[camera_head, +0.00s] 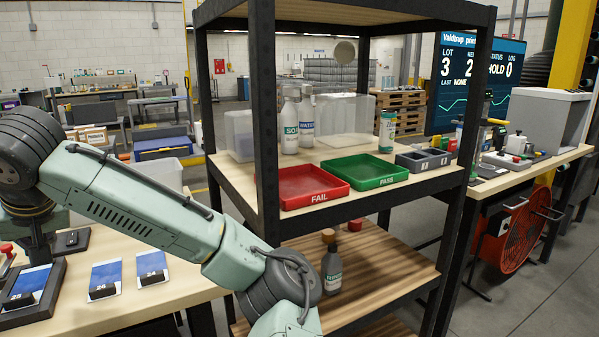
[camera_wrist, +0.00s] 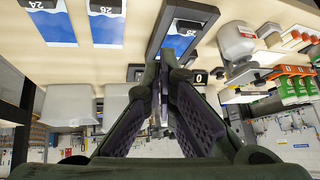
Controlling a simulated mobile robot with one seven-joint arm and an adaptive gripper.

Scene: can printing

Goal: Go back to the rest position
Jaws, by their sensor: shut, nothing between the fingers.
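My gripper (camera_wrist: 163,75) shows in the wrist view with its two dark fingers close together and nothing held between them. The wrist view looks upside down over a light wooden table top (camera_wrist: 20,40). In the head view my pale green arm crosses the left half, in front of the left table. My gripper is outside the head view, below its lower edge.
A black-framed shelf (camera_head: 268,130) stands close right of my arm. It holds a red FAIL tray (camera_head: 312,186), a green PASS tray (camera_head: 364,172) and bottles. Blue-and-white cards (camera_head: 105,277) lie on the left table (camera_head: 80,320). Floor at far right is clear.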

